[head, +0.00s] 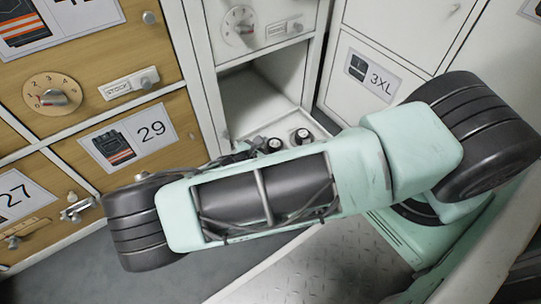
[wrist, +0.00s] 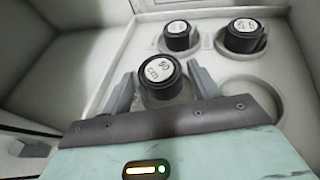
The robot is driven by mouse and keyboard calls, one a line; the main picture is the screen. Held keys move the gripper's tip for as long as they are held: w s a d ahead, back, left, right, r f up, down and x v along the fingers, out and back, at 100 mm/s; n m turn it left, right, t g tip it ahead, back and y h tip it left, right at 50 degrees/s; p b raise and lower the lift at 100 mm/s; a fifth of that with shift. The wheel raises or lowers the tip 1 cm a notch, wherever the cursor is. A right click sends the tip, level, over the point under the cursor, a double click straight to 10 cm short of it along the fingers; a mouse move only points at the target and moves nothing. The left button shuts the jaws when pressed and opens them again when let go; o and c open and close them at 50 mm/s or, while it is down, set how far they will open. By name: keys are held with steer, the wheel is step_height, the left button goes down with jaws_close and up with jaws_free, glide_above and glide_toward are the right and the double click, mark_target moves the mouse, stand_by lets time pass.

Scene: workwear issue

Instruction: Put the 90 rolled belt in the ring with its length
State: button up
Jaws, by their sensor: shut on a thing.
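In the wrist view my gripper (wrist: 163,88) is shut on the 90 rolled belt (wrist: 160,74), a black roll with a white top reading "90 cm". One finger is on each side of it. Its underside is hidden, so I cannot tell whether it touches the tray. An empty round ring (wrist: 254,84) lies to its right. Two other black rolled belts, one behind (wrist: 178,36) and one at the back right (wrist: 243,36), sit in their own rings; their labels are too small to read surely. In the head view my arm hides most of the gripper.
The rings are on a pale tray (wrist: 222,65) with raised walls. In the head view the tray is at an open compartment (head: 262,95) between white lockers. Wooden drawers (head: 95,110) with knobs and latches stand at left, and a 3XL locker door (head: 350,95) at right.

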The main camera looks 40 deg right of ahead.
step_height(320, 180, down, 3)
steer(key=shift+r+b, duration=0.1)
steer(key=shift+b, duration=0.6)
steer(key=shift+r, duration=0.1)
steer(key=o, duration=1)
steer(key=shift+o, duration=0.2)
